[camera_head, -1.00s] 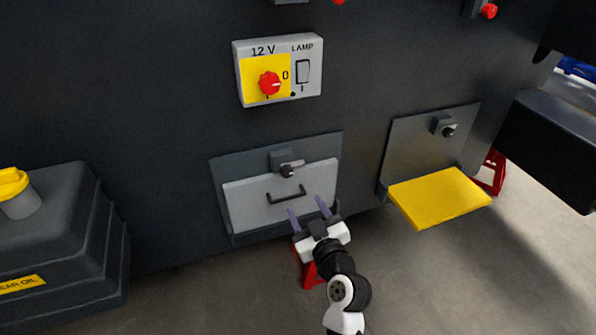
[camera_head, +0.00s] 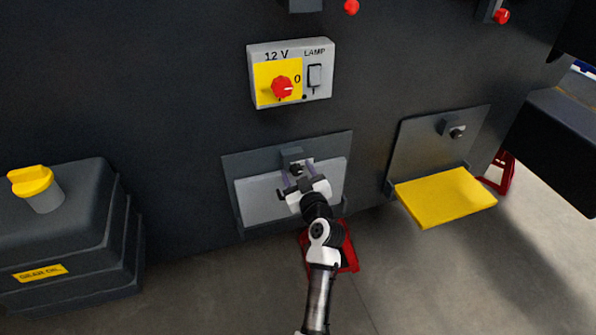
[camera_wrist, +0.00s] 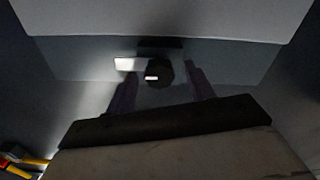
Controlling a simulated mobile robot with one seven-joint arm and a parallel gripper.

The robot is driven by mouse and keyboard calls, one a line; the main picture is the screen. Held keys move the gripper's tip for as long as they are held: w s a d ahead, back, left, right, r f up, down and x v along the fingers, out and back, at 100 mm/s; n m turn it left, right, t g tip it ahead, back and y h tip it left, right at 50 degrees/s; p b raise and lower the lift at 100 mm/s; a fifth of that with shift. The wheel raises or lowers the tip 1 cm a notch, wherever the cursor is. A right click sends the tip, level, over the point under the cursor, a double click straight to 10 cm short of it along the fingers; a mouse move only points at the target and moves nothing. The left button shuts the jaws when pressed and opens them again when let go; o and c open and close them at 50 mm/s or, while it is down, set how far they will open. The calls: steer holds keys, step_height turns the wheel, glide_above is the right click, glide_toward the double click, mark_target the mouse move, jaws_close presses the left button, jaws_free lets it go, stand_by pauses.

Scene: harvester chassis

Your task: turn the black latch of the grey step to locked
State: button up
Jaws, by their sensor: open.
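The grey step (camera_head: 258,200) is folded up against its dark backing plate, low on the chassis wall. Its black latch (camera_head: 293,155) is at the step's top edge, partly hidden by my gripper in the head view. In the wrist view the round black latch (camera_wrist: 160,73) has a pale lever (camera_wrist: 127,64) pointing sideways to the left. My gripper (camera_head: 298,172) is open in front of the latch. In the wrist view its two purple fingers stand on either side of the latch; whether they touch it I cannot tell. The step's handle is hidden behind my gripper.
A switch box (camera_head: 290,73) with a red knob is above the step. A yellow step (camera_head: 445,196) is folded down at the right, below its own latch (camera_head: 455,131). A black tank (camera_head: 75,220) with a yellow cap stands left. A red stand (camera_head: 343,255) is below.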

steer(key=c, duration=1)
steer(key=shift+o, duration=0.2)
steer(key=shift+m, duration=0.3)
steer(key=m, duration=0.3)
steer(key=shift+d+m, duration=0.1)
steer(key=shift+m, duration=0.3)
steer(key=m, duration=0.4)
steer(key=shift+m, duration=0.3)
steer(key=m+p, duration=0.1)
steer(key=m, duration=0.3)
steer(key=shift+d+p, duration=0.1)
steer(key=shift+p, duration=0.25)
steer(key=shift+f+m+p, duration=0.15)
steer(key=shift+m+p, duration=0.75)
steer(key=shift+m, duration=1.6)
